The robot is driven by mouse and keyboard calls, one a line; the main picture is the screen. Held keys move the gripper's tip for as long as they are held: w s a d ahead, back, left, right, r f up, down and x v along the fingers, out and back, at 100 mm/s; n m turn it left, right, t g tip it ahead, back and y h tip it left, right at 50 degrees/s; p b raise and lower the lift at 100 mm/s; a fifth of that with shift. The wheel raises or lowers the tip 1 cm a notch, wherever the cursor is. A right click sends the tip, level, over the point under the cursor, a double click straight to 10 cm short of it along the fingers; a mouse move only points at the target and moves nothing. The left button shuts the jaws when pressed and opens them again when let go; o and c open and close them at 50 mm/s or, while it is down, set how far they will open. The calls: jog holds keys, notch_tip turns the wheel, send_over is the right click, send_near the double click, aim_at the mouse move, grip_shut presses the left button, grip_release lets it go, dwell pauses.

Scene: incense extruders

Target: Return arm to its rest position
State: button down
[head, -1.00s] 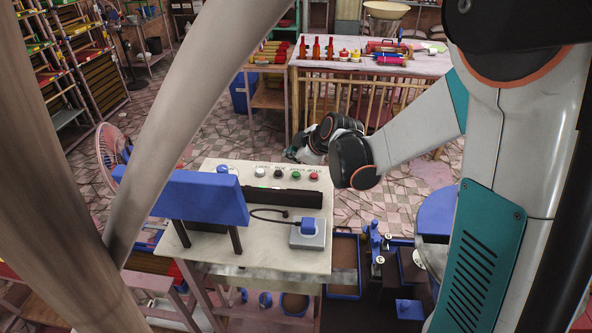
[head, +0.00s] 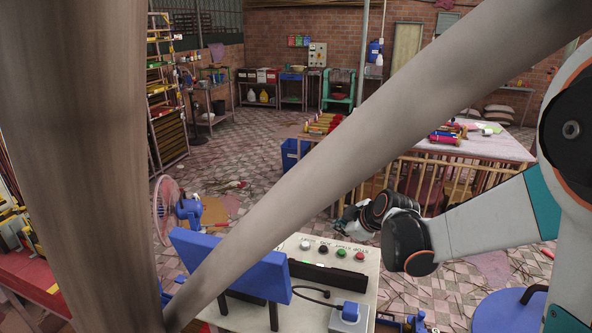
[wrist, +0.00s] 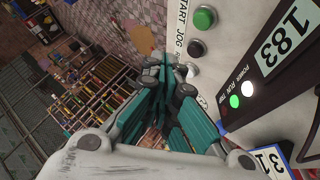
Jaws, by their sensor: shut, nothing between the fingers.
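My gripper (head: 348,222) is beyond the upper right part of the machine's control panel in the head view, partly hidden by my wrist links. In the wrist view its teal fingers (wrist: 165,105) are together with nothing between them, beside the white panel. The panel (head: 310,262) carries a row of white, black, green and red buttons. In the wrist view a green button (wrist: 204,18) and a black button (wrist: 196,48) lie close to the fingers. I cannot tell any contact between the fingers and the panel.
A pinkish table (head: 475,146) with bundles is behind my arm. A fan (head: 167,208) stands at left. Large brown poles cross the near view.

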jog(key=s+f+m+h+b, duration=0.1)
jog(key=s+m+b, duration=0.4)
jog(key=s, duration=1)
jog(key=s+f+m+g+h+b, duration=0.1)
jog(key=s+m+b, duration=0.4)
jog(key=s, duration=1)
jog(key=m+h, duration=0.1)
jog(key=m, duration=0.1)
jog(key=shift+s+d+f+m, duration=0.25)
jog(key=shift+d+f+m, duration=0.05)
jog(key=shift+d+f, duration=0.1)
